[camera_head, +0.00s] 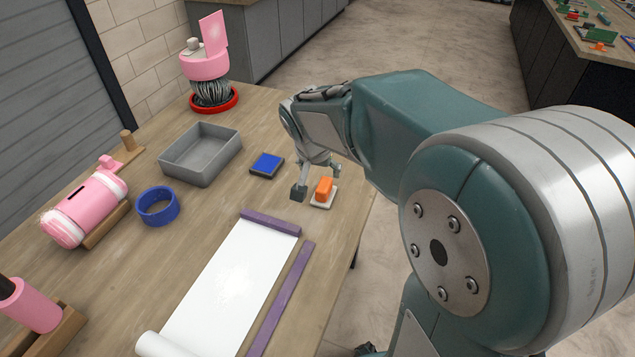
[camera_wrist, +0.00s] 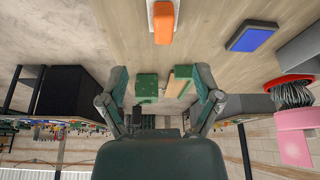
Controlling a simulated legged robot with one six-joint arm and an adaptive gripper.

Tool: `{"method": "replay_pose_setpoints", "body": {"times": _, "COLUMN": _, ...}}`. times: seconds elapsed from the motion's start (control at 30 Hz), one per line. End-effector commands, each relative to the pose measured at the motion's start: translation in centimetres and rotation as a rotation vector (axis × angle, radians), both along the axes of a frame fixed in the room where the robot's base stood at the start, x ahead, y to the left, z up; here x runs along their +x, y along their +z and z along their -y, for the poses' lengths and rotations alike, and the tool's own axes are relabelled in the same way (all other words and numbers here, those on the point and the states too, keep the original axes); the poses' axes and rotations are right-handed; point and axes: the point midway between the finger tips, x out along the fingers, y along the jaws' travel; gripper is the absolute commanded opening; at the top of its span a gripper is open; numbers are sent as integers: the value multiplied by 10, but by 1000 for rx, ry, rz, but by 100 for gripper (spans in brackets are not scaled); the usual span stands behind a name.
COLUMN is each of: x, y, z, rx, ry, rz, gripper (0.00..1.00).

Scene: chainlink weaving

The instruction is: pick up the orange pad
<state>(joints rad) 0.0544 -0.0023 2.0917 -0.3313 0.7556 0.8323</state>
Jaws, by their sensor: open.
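The orange pad (camera_head: 324,186) is a small block on a thin white plate (camera_head: 319,203) near the table's right edge. My gripper (camera_head: 316,180) is open and empty, pointing down close to the pad. One fingertip is left of the pad; the other is partly hidden behind it and the wrist. In the wrist view the orange pad (camera_wrist: 163,22) is at the top centre, beyond my open fingers (camera_wrist: 165,85), and is not between them. I cannot tell the exact height of the fingertips above the table.
A blue pad (camera_head: 267,165) lies left of my gripper, with a grey tray (camera_head: 201,153) beyond it. A white sheet (camera_head: 228,285) with purple bars (camera_head: 270,222) covers the table's front. A pink-topped brush (camera_head: 212,85) stands in a red dish at the back.

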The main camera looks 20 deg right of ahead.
Motion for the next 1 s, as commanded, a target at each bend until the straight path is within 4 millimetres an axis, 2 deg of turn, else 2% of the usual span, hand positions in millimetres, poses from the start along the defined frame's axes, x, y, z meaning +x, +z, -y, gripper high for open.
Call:
{"method": "replay_pose_setpoints", "body": {"times": 0.1, "x": 11, "y": -9, "z": 4, "rx": -1, "ry": -36, "rz": -1, "gripper": 83}}
{"method": "replay_pose_setpoints", "body": {"times": 0.23, "x": 16, "y": -19, "z": 8, "rx": -1, "ry": -49, "rz": -3, "gripper": 83}}
{"method": "replay_pose_setpoints", "body": {"times": 0.43, "x": 26, "y": -49, "z": 16, "rx": 0, "ry": -49, "rz": -4, "gripper": 83}}
{"method": "replay_pose_setpoints", "body": {"times": 0.67, "x": 32, "y": -67, "z": 21, "rx": -1, "ry": -47, "rz": -2, "gripper": 83}}
{"method": "replay_pose_setpoints", "body": {"times": 0.9, "x": 43, "y": -100, "z": 31, "rx": 1, "ry": -46, "rz": -3, "gripper": 83}}
{"method": "replay_pose_setpoints", "body": {"times": 1.0, "x": 46, "y": -108, "z": 33, "rx": 1, "ry": -46, "rz": -2, "gripper": 83}}
